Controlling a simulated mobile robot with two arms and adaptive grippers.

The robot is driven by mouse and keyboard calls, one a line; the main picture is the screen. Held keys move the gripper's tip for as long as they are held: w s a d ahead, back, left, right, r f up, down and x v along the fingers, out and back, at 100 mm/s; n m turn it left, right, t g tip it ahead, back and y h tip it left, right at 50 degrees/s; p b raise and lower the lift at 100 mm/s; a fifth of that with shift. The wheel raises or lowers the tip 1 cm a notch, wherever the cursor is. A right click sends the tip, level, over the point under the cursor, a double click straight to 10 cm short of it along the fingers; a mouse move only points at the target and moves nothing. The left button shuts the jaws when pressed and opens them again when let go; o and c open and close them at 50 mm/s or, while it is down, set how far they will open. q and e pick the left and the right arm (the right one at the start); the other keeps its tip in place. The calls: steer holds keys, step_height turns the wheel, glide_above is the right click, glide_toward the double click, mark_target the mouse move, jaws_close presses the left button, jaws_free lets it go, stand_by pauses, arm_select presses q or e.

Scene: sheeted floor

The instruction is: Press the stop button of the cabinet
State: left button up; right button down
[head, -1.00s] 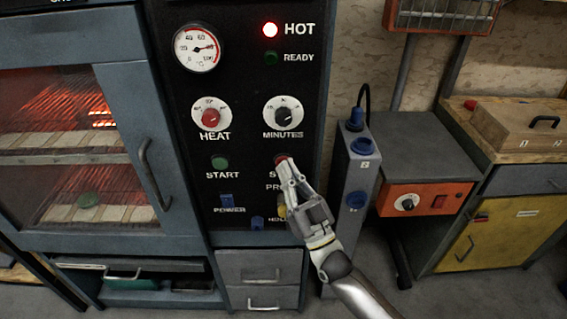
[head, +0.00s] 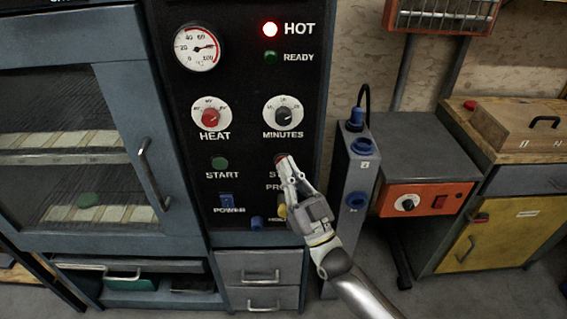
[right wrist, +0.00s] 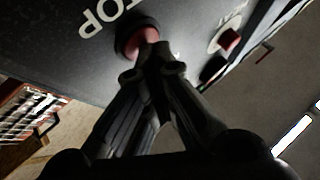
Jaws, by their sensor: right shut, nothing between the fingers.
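The cabinet's black control panel (head: 245,110) fills the middle of the head view. The red stop button (head: 281,158) sits on its right side, above a label that my gripper partly covers. My right gripper (head: 287,166) is shut and empty, with its fingertips at the stop button. In the right wrist view the red button (right wrist: 143,38) is right at the closed fingertips (right wrist: 152,70), beside the letters "TOP"; they appear to touch. The left gripper is not in view.
The green start button (head: 219,163), heat knob (head: 211,116), minutes knob (head: 283,114) and blue power switch (head: 226,201) are near. The HOT lamp (head: 270,29) is lit. A grey post with blue sockets (head: 357,165) stands right of the cabinet.

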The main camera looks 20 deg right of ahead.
steer(key=shift+s, duration=0.1)
steer(key=shift+s+a+p, duration=0.25)
steer(key=shift+s+p, duration=0.1)
steer(key=shift+s, duration=0.35)
steer(key=s+p, duration=0.1)
steer(key=s, duration=0.1)
steer(key=s+a+p, duration=0.1)
steer(key=s, duration=0.1)
steer(key=shift+s+a, duration=0.2)
steer(key=shift+s, duration=0.2)
stand_by(0.6)
